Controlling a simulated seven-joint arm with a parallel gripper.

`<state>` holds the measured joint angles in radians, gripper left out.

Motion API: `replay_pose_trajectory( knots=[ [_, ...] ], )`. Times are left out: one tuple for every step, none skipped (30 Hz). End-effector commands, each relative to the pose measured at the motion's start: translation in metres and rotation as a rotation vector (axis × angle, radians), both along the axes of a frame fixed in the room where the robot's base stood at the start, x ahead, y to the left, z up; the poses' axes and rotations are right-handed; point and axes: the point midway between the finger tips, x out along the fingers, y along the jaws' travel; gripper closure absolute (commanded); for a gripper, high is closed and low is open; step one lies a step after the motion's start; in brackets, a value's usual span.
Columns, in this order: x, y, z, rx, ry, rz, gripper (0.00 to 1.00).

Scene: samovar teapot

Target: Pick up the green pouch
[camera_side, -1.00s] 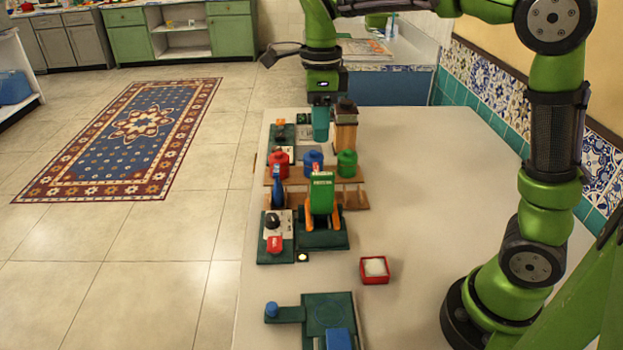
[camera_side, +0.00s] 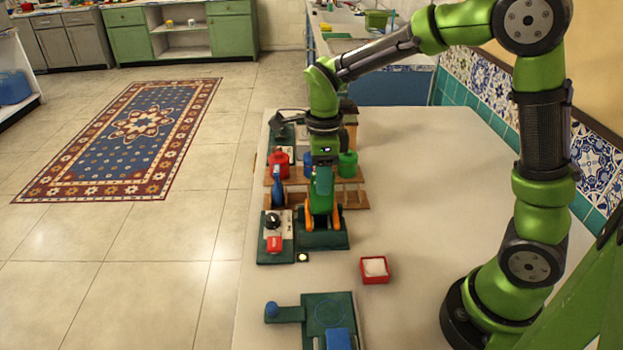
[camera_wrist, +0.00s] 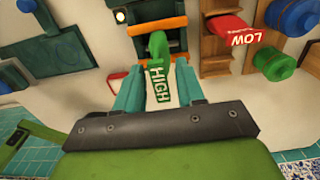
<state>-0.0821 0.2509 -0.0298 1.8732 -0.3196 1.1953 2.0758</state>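The green pouch (camera_side: 320,204) stands upright in a dark green holder (camera_side: 322,240) with orange side pieces. In the wrist view my gripper (camera_wrist: 157,85) is open, one finger on each side of the pouch. Whether the fingers touch it is not clear. My gripper hides the pouch's top in the side view.
A blue bottle (camera_side: 277,188) and a knob panel (camera_side: 273,222) stand left. A red box of white stuff (camera_side: 375,269) lies front right. The table's right side is clear.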

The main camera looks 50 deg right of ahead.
Motion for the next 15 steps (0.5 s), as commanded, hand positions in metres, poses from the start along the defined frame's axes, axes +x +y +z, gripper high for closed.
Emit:
replay_pose_trajectory(
  knots=[
    [0.0001, 0.0001, 0.0002, 0.000, 0.000, 0.000, 0.62],
    [0.0001, 0.0001, 0.0002, 0.000, 0.000, 0.000, 0.62],
    [0.0001, 0.0001, 0.0003, 0.000, 0.000, 0.000, 0.62],
    [0.0001, 0.0001, 0.0004, 0.000, 0.000, 0.000, 0.66],
    [0.0001, 0.0001, 0.0004, 0.000, 0.000, 0.000, 0.71],
    [0.0001, 0.0001, 0.0005, 0.000, 0.000, 0.000, 0.77],
    [0.0001, 0.0000, 0.0005, 0.000, 0.000, 0.000, 0.82],
    [0.0001, 0.0000, 0.0006, 0.000, 0.000, 0.000, 0.86],
    [0.0001, 0.0000, 0.0006, 0.000, 0.000, 0.000, 0.92],
    [0.0001, 0.0000, 0.0007, 0.000, 0.000, 0.000, 0.97],
    [0.0001, 0.0000, 0.0007, 0.000, 0.000, 0.000, 1.00],
    [0.0002, 0.0001, 0.0007, 0.000, 0.000, 0.000, 1.00],
    [0.0002, 0.0001, 0.0008, 0.000, 0.000, 0.000, 1.00],
    [0.0002, 0.0001, 0.0008, 0.000, 0.000, 0.000, 1.00],
    [0.0002, 0.0001, 0.0008, 0.001, -0.001, 0.000, 1.00]
  ],
)
